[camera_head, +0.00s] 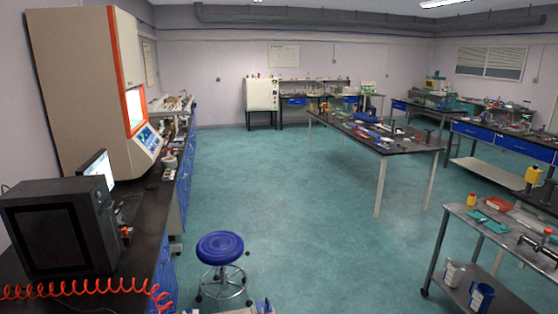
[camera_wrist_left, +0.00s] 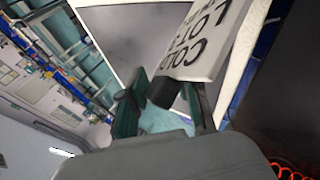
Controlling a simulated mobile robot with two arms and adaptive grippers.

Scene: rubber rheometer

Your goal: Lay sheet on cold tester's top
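A white sheet (camera_wrist_left: 212,35) with bold black print, in which "COLD" and "LOT" can be read, shows tilted at the upper middle of the left wrist view. A small black block (camera_wrist_left: 164,91) is at its lower end, between the dark green fingers of my left gripper (camera_wrist_left: 161,95). The fingers appear closed on this block, holding the sheet clear of the floor. No label shows which machine is the cold tester; a tall beige machine (camera_head: 75,95) and a black box-shaped unit (camera_head: 60,230) stand at the left in the head view. Neither gripper shows there.
A pale-framed grey panel (camera_wrist_left: 125,40) lies behind the sheet. A red coiled hose (camera_head: 85,290) runs along the front of the black bench (camera_head: 150,222). A blue stool (camera_head: 220,248) stands beside the bench. The middle floor is open, with a cart (camera_head: 455,240) at right.

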